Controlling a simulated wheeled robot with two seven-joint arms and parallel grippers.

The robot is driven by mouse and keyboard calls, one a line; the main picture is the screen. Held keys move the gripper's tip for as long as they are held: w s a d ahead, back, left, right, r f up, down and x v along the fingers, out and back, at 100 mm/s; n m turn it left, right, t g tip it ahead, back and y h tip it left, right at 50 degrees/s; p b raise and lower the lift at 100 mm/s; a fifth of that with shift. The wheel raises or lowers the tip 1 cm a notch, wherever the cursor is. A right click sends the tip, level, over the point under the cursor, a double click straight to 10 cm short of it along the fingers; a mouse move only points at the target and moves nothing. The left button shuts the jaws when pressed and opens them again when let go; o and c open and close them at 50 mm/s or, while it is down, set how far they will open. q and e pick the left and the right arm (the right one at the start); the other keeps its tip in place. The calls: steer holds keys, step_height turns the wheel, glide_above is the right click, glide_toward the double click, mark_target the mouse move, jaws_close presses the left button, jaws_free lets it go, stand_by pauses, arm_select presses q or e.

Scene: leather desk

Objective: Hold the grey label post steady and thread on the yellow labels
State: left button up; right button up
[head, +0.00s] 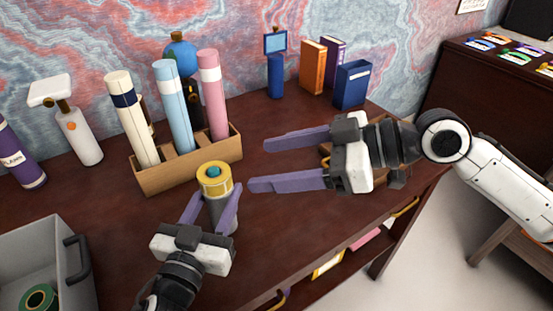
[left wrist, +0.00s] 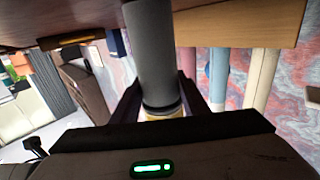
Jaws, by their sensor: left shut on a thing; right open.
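The grey label post (head: 219,214) stands upright on the desk (head: 280,225), in front of the wooden holder. A yellow label (head: 214,177) is around its top, with a teal tip showing through the ring. My left gripper (head: 216,206) is shut on the grey post below the yellow label. The left wrist view shows the post (left wrist: 155,55) between the fingers, with a strip of yellow (left wrist: 165,118) at its end. My right gripper (head: 258,164) is open and empty, just right of the post top, its two purple fingers apart and pointing left.
A wooden holder (head: 190,172) with cream, blue and pink tubes stands behind the post. A grey bin (head: 45,255) with a green roll is at front left. Books (head: 352,85) and a blue globe (head: 180,58) stand at the back. The desk's right edge drops to the floor.

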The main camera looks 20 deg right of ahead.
arm_select(q)
steer(key=o, duration=1.2)
steer(key=shift+s, duration=0.1)
steer(key=v, duration=1.2)
